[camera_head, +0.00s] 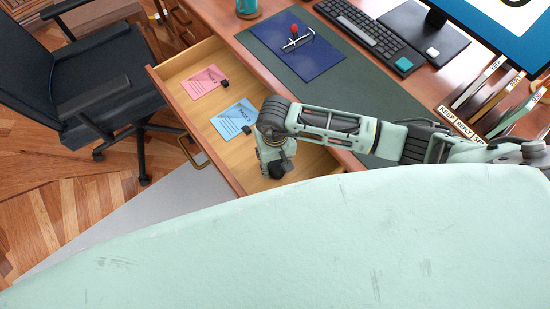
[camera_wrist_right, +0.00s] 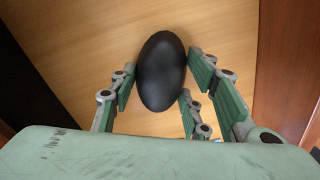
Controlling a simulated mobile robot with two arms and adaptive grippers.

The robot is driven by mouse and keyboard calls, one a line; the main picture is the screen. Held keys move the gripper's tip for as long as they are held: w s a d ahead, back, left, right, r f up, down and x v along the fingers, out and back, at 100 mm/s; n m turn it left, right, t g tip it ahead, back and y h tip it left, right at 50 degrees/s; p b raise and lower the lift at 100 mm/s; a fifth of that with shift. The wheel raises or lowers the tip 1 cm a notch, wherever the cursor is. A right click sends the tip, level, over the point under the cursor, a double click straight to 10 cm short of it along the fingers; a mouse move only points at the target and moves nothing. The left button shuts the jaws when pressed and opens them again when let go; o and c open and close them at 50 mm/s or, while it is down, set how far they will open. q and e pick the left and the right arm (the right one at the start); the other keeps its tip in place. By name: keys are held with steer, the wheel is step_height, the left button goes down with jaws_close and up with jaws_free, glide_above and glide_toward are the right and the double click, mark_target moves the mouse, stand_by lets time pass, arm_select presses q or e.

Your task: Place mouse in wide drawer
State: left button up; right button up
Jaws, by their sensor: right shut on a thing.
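The mouse (camera_wrist_right: 162,72) is black and oval. In the right wrist view it sits between the fingers of my right gripper (camera_wrist_right: 165,90), which is shut on it. The wide drawer (camera_head: 217,104) is pulled out from the desk, with a light wood floor. In the head view my right gripper (camera_head: 277,165) points down inside the near end of the drawer. The mouse (camera_head: 277,170) shows there as a dark shape under the gripper, low over the drawer floor. I cannot tell if it touches the floor. My left gripper is not in view.
A pink card (camera_head: 204,81) and a blue card (camera_head: 234,119), each with a dark clip, lie in the drawer. A keyboard (camera_head: 362,28), a blue pad (camera_head: 297,45) and a monitor are on the desk. A black chair (camera_head: 70,85) stands left.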

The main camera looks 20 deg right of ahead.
steer(key=shift+f, duration=0.25)
steer(key=shift+f+b, duration=0.15)
steer(key=shift+b, duration=0.15)
steer(key=o, duration=1.5)
steer(key=shift+r+p, duration=0.35)
steer(key=shift+p, duration=0.05)
step_height(320, 180, up, 12)
steer(key=shift+b, duration=0.45)
steer(key=shift+f, duration=0.1)
